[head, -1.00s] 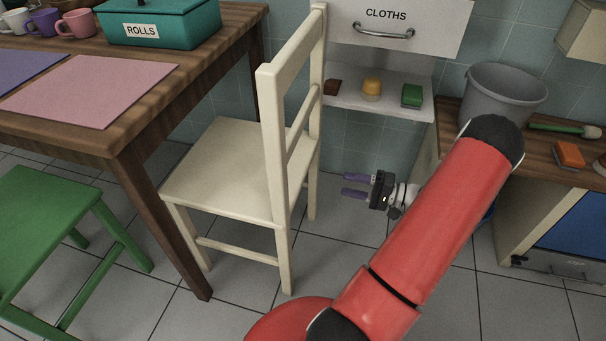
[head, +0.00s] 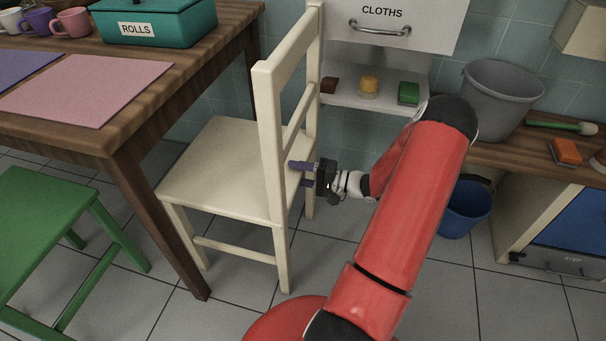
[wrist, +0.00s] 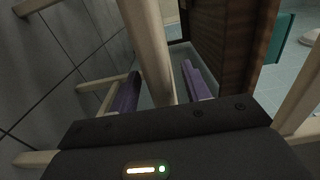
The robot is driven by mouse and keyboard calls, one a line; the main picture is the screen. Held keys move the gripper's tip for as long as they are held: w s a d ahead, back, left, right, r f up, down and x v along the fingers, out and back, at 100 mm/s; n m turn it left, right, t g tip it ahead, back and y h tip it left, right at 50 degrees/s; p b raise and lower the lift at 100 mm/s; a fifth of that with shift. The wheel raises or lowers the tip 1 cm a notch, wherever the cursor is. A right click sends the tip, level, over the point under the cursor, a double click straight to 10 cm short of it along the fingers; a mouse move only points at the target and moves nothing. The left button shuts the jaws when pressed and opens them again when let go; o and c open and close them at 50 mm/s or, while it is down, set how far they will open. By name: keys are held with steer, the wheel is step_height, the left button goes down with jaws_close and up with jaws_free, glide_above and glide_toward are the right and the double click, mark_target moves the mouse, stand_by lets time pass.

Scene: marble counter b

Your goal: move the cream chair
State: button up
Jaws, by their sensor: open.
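The cream chair (head: 220,170) stands upright on the tiled floor beside the wooden table, its backrest on the right side. My gripper (head: 298,174) is at the right of the chair's backrest, below its middle rail, with its purple fingers pointing left. The fingers are apart. In the wrist view, a cream bar of the chair (wrist: 150,45) runs between the two fingers of my gripper (wrist: 160,70). I cannot tell whether either finger touches it. The far part of the seat is partly hidden by the backrest.
The wooden table (head: 150,110) stands close at the chair's left. A green stool (head: 45,220) is at the lower left. A blue bin (head: 464,208) stands at the right. The white CLOTHS cabinet (head: 395,38) and its shelf are behind.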

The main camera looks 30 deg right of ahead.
steer(key=shift+c, duration=0.5)
jaws_close()
stand_by(0.8)
